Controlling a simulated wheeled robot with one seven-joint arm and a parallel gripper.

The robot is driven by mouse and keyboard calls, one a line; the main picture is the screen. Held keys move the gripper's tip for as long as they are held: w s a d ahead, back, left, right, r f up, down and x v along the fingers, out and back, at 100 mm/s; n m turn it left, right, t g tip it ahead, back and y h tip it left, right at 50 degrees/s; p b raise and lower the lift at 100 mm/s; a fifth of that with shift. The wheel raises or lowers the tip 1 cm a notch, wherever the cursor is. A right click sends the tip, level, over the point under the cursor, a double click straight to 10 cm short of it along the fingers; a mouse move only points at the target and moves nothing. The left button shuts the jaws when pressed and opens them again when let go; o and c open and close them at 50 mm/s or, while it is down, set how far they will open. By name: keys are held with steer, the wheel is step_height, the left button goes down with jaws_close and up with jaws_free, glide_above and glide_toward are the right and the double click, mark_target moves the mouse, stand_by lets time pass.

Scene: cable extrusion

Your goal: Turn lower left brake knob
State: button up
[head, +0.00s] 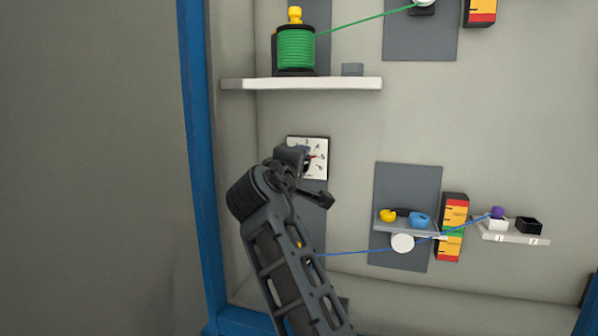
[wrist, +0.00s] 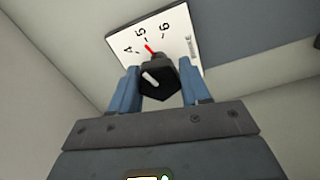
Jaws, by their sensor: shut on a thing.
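The lower left brake knob (wrist: 158,83) is black with a white mark, seen in the wrist view between my gripper's blue fingers. Its white dial plate (wrist: 172,42) shows numbers around 4, 5 and 6, and a red pointer lies close to the 5. In the head view the dial plate (head: 318,160) is on the wall panel, partly covered by my gripper (head: 300,168). The knob itself is hidden there. My gripper (wrist: 163,88) is shut on the knob, with one finger on each side.
A white shelf (head: 310,84) with a green cable spool (head: 296,50) is above the dial. To the right, a blue cable (head: 350,253) runs past a white pulley (head: 402,243) and a red-yellow-green gauge (head: 452,225). A blue post (head: 200,150) stands at the left.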

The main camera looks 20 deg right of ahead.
steer(key=shift+f+m+b, duration=0.15)
steer(key=shift+m+b, duration=0.25)
steer(key=shift+m, duration=0.3)
steer(key=o, duration=1)
steer(key=shift+v, duration=3.95)
